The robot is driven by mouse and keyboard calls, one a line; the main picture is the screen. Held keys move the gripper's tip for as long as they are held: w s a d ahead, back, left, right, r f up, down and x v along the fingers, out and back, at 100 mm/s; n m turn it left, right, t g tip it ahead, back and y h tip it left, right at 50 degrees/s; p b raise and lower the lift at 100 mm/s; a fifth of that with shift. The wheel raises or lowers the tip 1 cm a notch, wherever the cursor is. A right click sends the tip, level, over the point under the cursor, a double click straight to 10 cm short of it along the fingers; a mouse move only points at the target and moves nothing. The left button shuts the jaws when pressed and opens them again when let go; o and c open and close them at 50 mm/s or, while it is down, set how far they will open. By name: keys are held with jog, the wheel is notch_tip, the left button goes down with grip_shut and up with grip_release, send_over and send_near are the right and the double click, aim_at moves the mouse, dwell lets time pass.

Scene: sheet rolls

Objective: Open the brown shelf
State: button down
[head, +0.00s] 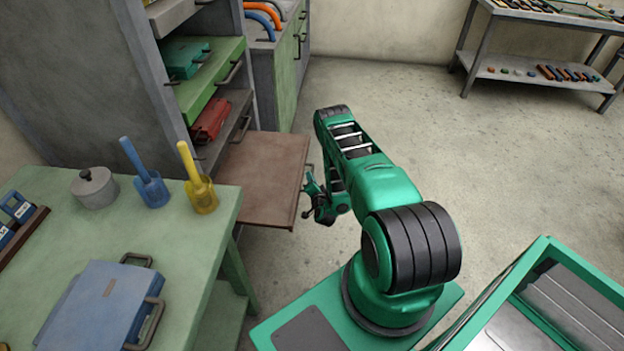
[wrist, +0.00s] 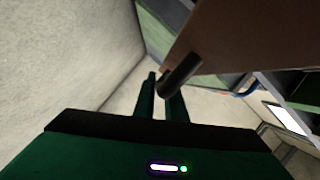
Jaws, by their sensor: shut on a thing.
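The brown shelf (head: 262,172) is a flat brown panel drawn out from the grey cabinet at the left, reaching over the floor towards my arm. My gripper (head: 309,192) is at its right front edge, where the handle is. In the wrist view the brown shelf (wrist: 235,38) fills the upper right, and its dark bar handle (wrist: 180,75) crosses my two fingers (wrist: 160,96). The fingers are shut on this handle. In the head view the handle is mostly hidden by the gripper.
The grey cabinet (head: 152,85) also holds a green shelf (head: 215,77) with a red box (head: 211,120) below it. A green table (head: 190,255) with a pot, cups and a blue case stands at the front left. Floor (head: 400,120) beyond my arm is clear.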

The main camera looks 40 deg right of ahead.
jog(key=shift+s+f, duration=0.1)
jog(key=shift+s, duration=0.05)
jog(key=c, duration=1.8)
grip_release()
jog(key=v, duration=1)
jog(key=shift+s, duration=0.25)
jog(key=shift+a, duration=0.1)
